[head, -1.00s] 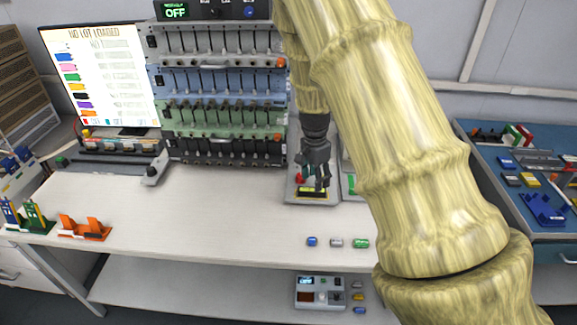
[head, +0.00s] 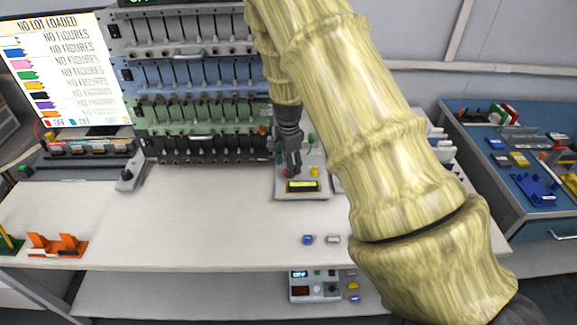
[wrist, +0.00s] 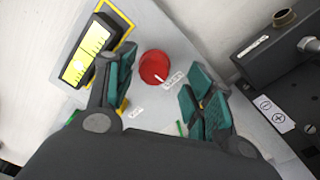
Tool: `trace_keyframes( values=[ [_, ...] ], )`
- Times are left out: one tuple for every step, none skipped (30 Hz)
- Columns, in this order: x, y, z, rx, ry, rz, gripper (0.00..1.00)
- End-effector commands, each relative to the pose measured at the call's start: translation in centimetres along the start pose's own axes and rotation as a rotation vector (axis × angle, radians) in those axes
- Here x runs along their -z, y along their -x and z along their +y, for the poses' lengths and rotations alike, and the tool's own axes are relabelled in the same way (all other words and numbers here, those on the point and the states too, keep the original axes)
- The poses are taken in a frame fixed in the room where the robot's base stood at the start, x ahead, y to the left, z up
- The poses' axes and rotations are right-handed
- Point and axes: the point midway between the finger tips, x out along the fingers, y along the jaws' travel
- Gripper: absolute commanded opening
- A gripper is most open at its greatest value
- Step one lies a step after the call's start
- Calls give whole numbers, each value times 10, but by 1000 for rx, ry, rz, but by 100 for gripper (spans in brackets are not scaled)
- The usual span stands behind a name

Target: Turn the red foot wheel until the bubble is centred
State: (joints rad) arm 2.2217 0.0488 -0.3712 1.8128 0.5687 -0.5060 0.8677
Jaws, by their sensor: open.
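The red foot wheel (wrist: 155,66) sits on a pale grey plate (wrist: 160,25) in the wrist view, with a light pointer mark on its top. It also shows small in the head view (head: 288,172). The bubble level (wrist: 88,55) is a yellow-green vial in a dark frame with a yellow edge, beside the wheel; it also shows in the head view (head: 302,186).
A dark box with a brass fitting (wrist: 285,60) is close at right in the wrist view.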

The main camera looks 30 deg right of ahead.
Motion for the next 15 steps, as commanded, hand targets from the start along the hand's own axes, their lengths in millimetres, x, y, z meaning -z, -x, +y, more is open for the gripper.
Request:
trace_keyframes(
  values=[
    [2, -3, 1, 1, -3, 0, 53],
    [2, -5, 2, 2, -4, 0, 53],
    [3, -8, 2, 3, -5, 0, 53],
    [3, -10, 2, 4, -5, -1, 53],
    [2, -11, 2, 4, -5, -1, 53],
    [2, -14, 2, 3, -5, -1, 53],
    [2, -15, 1, 3, -5, -1, 53],
    [2, -16, 1, 2, -5, -1, 53],
    [2, -18, 0, 2, -5, 0, 53],
    [2, -19, 0, 2, -4, 0, 53],
    [2, -19, 0, 1, -4, 0, 53],
    [2, -20, 0, 1, -4, 0, 53],
    [2, -20, 0, 1, -4, 0, 53],
    [2, -20, 0, 1, -4, 0, 53],
    [2, -19, 0, 2, -4, 0, 53]
  ],
)
